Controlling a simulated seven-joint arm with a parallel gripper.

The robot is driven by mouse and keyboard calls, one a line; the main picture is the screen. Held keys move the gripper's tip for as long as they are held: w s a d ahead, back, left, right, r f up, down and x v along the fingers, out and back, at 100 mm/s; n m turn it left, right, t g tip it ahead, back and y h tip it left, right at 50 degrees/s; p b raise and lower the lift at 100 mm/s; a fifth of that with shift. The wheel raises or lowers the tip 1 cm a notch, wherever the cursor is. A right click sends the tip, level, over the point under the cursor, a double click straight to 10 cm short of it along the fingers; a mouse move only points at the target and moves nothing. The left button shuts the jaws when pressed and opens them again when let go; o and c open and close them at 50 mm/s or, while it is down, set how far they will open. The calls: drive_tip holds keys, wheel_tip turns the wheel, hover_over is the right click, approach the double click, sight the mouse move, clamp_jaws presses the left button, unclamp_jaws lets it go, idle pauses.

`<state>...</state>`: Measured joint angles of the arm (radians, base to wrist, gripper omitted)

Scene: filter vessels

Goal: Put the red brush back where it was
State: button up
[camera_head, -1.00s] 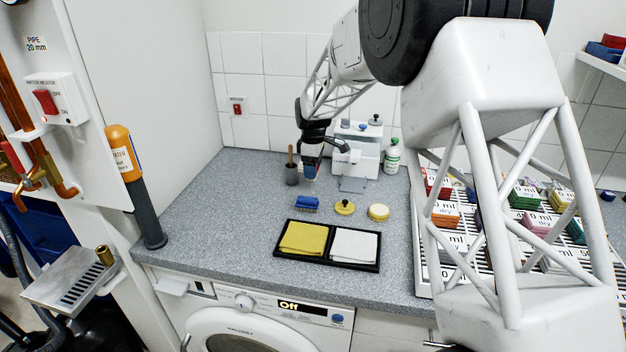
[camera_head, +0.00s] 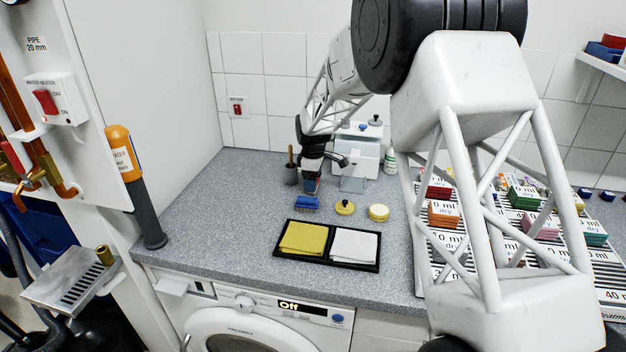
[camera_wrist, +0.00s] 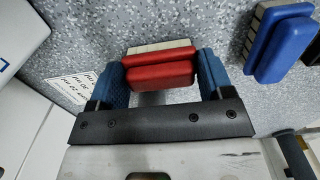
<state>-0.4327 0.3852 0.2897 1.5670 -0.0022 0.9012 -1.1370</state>
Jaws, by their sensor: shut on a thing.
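The red brush (camera_wrist: 160,70) is between the two blue fingers of my gripper (camera_wrist: 162,82) in the wrist view. My gripper is shut on it; the pale bristle side shows just beyond the red back. In the head view my gripper (camera_head: 311,186) is low over the grey worktop, behind the blue brush (camera_head: 307,203). The red brush is mostly hidden there. The blue brush also shows at the upper right of the wrist view (camera_wrist: 283,45), apart from the red one. I cannot tell whether the red brush touches the worktop.
A grey cup with a wooden handle (camera_head: 291,173) stands just left of my gripper. A black tray (camera_head: 280,255) with yellow and white cloths is in front. A white dispenser (camera_head: 357,157) stands behind. Worktop left is clear.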

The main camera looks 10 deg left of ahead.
drive_tip(key=shift+f, duration=0.1)
drive_tip(key=o, duration=0.9)
wheel_tip(320, 180, up, 12)
drive_tip(key=shift+r, duration=0.15)
idle(1.0)
